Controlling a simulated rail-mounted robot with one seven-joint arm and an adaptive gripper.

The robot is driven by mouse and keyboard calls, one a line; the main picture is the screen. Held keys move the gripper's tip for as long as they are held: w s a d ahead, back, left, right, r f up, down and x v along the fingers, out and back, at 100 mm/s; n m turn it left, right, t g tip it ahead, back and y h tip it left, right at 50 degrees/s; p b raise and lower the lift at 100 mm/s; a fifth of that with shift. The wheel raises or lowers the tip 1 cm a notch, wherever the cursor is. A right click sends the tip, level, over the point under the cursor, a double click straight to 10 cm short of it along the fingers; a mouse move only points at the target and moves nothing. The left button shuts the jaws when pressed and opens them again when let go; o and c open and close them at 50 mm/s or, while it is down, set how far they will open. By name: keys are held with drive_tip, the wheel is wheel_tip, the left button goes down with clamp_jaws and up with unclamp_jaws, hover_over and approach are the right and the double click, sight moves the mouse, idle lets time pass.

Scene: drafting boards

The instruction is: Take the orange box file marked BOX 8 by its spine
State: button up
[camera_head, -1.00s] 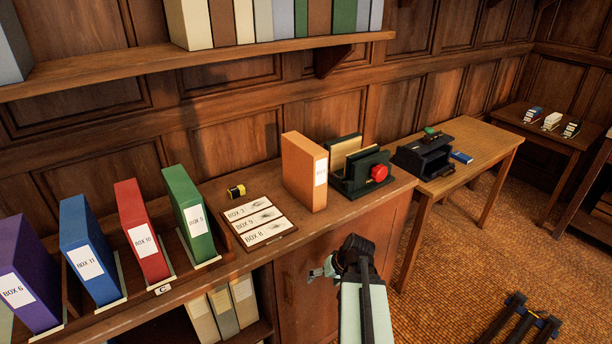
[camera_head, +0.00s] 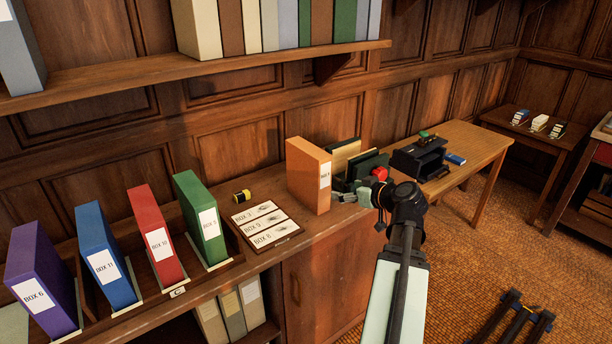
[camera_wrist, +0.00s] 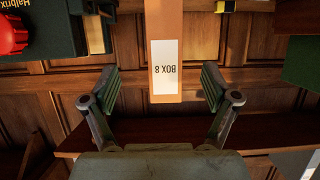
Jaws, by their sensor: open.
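The orange box file (camera_head: 306,178) stands upright on the wooden cabinet top, its white spine label facing my arm. In the wrist view the orange file (camera_wrist: 164,25) appears upside down, and its label (camera_wrist: 164,68) reads BOX 8. My gripper (camera_wrist: 160,88) is open, with one finger on each side of the spine and clear gaps to both. The lower end of the spine lies between the fingertips in that picture. In the head view my gripper (camera_head: 352,196) is just right of the file, level with its spine.
Green (camera_head: 200,215), red, blue and purple box files stand further left.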

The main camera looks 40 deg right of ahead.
sight(327, 186)
drive_tip(key=p+x, duration=0.2)
drive_tip(key=x, duration=0.7)
drive_tip(key=shift+w+f, duration=0.1)
drive_tip(key=shift+w, duration=0.25)
drive_tip(key=p+x, duration=0.3)
drive_tip(key=x, duration=0.1)
drive_tip(key=shift+a, duration=0.3)
drive_tip(key=shift+w+f, duration=0.2)
drive_tip(key=shift+w, duration=0.45)
clamp_jaws()
